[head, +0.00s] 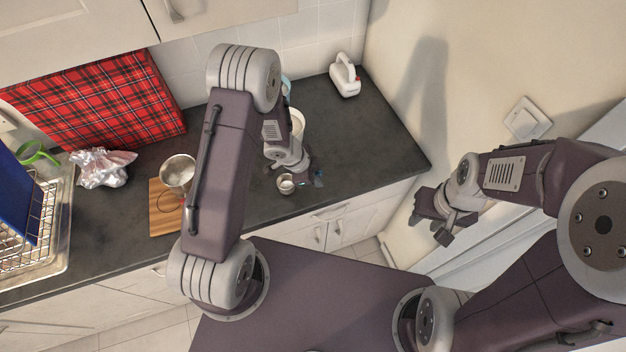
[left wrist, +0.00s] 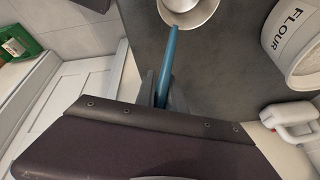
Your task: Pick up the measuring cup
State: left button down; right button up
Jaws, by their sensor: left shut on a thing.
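The measuring cup (head: 286,185) is a small metal cup with a blue handle, above or on the dark counter in the head view. In the left wrist view its metal bowl (left wrist: 190,12) is at the top, with the blue handle (left wrist: 168,62) running down between the fingers. My left gripper (head: 306,179) is shut on the handle. I cannot tell whether the cup touches the counter. My right gripper (head: 434,218) is off the counter's right end, its fingers apart and empty.
A flour canister (left wrist: 292,42) stands near the cup, partly behind my left arm in the head view. A white jug (head: 345,76) is at the back corner. A metal pan (head: 178,171) sits on a wooden board (head: 161,222) to the left. The counter's right end is clear.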

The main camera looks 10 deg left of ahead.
pick_arm(q)
notch_tip(320, 180, up, 3)
jog(key=shift+f+p, duration=0.2)
jog(key=shift+p, duration=0.25)
jog(key=s+d+r+b, duration=0.1)
jog(key=s+d+r, duration=0.5)
jog(key=s+d, duration=0.2)
jog(key=shift+d+r, duration=0.25)
jog(key=shift+r, duration=0.05)
pick_arm(e)
jog(key=shift+r, duration=0.2)
